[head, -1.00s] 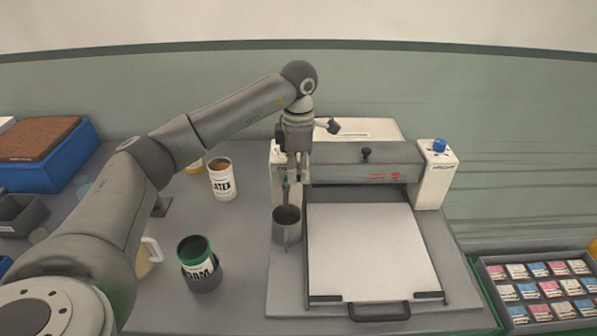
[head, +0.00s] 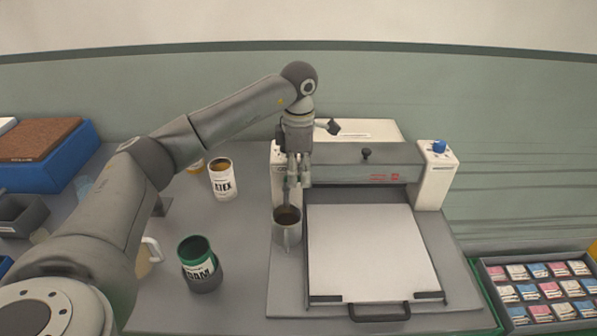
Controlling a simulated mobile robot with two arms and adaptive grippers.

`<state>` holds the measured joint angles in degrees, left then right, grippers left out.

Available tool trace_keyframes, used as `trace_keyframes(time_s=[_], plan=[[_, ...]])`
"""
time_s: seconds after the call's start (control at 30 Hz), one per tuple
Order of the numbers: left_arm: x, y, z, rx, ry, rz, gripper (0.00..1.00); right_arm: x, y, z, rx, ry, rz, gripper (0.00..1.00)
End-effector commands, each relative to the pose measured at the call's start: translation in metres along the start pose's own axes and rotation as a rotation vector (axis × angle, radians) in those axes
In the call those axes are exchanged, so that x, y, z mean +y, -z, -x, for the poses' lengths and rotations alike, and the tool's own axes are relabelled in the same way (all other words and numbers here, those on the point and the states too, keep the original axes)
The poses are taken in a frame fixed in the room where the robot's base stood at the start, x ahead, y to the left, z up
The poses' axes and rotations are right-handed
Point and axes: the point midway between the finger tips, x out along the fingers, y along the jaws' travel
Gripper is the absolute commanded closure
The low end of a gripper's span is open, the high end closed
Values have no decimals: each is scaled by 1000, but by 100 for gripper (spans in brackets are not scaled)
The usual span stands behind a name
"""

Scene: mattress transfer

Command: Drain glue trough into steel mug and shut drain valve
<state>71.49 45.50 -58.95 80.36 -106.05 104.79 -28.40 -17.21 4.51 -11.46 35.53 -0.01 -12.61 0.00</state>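A steel mug (head: 287,238) stands upright at the front left corner of the glue machine (head: 436,182), with brown liquid showing inside. A thin dark spout (head: 286,193) hangs just above the mug's mouth. The trough's inside does not show; the machine's grey body (head: 365,160) spans the two white end housings. My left gripper (head: 298,182) points down at the machine's left end, right behind the mug and beside the spout. Its fingers hide the drain valve, and whether they are closed on anything does not show. My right gripper is out of view.
A white LATEX can (head: 223,185) and a green-rimmed can (head: 200,268) stand left of the machine. A pale jug (head: 150,250) is partly behind my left arm. A white board (head: 370,250) lies before the machine; a tray of packets (head: 490,284) sits at right.

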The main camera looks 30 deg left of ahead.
Motion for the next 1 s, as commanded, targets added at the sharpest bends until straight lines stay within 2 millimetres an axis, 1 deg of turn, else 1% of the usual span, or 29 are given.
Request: trace_keyframes(time_s=[0.13,0.23,0.37,0.5,0.7,0.8,1.0], plan=[[2,0,3,-3,-7,3,67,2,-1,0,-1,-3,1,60],[3,0,10,-4,-9,4,67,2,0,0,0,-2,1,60],[2,0,28,-5,-9,3,67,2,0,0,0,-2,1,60],[1,0,50,-4,-8,3,67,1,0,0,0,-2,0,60],[-1,0,74,-2,-5,1,67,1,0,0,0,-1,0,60],[-1,0,79,-1,-4,0,67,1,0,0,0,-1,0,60],[-2,0,81,-1,-2,0,67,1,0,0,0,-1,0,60]])
